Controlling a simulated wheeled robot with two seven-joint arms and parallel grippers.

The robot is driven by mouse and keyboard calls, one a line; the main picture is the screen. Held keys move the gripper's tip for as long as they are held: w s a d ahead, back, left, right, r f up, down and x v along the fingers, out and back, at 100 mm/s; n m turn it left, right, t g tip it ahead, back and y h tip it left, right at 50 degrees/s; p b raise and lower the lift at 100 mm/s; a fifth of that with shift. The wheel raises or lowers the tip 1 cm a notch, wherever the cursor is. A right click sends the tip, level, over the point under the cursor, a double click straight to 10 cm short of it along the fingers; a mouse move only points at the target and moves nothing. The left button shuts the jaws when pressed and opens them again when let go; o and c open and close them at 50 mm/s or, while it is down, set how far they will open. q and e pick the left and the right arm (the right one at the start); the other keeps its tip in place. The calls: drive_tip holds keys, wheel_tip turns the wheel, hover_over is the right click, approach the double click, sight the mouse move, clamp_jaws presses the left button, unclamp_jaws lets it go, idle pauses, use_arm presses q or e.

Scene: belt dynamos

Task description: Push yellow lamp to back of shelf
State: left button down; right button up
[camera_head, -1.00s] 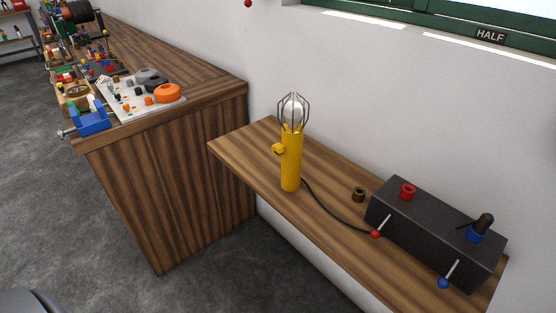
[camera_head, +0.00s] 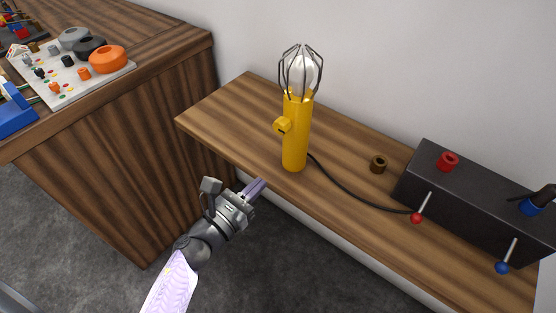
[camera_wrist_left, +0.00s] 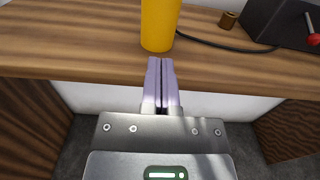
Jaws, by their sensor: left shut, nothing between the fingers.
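The yellow lamp (camera_head: 295,135) stands upright on the wooden shelf (camera_head: 222,112), near the shelf's front edge. It has a wire cage around a pale bulb and a yellow knob on its left side. My left gripper (camera_head: 258,186) is shut and empty, in front of the shelf edge and to the lower left of the lamp. In the left wrist view the closed fingers (camera_wrist_left: 161,62) point at the lamp's base (camera_wrist_left: 159,25), with a small gap between them. My right gripper is not in view.
A black cable (camera_head: 350,190) runs from the lamp to a dark box (camera_head: 470,205) with red and blue levers. A small brown ring (camera_head: 378,164) lies between them. A wooden cabinet (camera_head: 120,160) stands left. The shelf behind the lamp is clear up to the white wall.

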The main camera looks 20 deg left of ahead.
sight(288, 156)
use_arm(q)
drive_tip(key=x, duration=0.6)
drive_tip(key=shift+w+d+b, duration=0.1)
drive_tip(key=shift+w+b, duration=0.2)
drive_tip(key=shift+w+d, duration=0.2)
drive_tip(key=shift+w, duration=0.35)
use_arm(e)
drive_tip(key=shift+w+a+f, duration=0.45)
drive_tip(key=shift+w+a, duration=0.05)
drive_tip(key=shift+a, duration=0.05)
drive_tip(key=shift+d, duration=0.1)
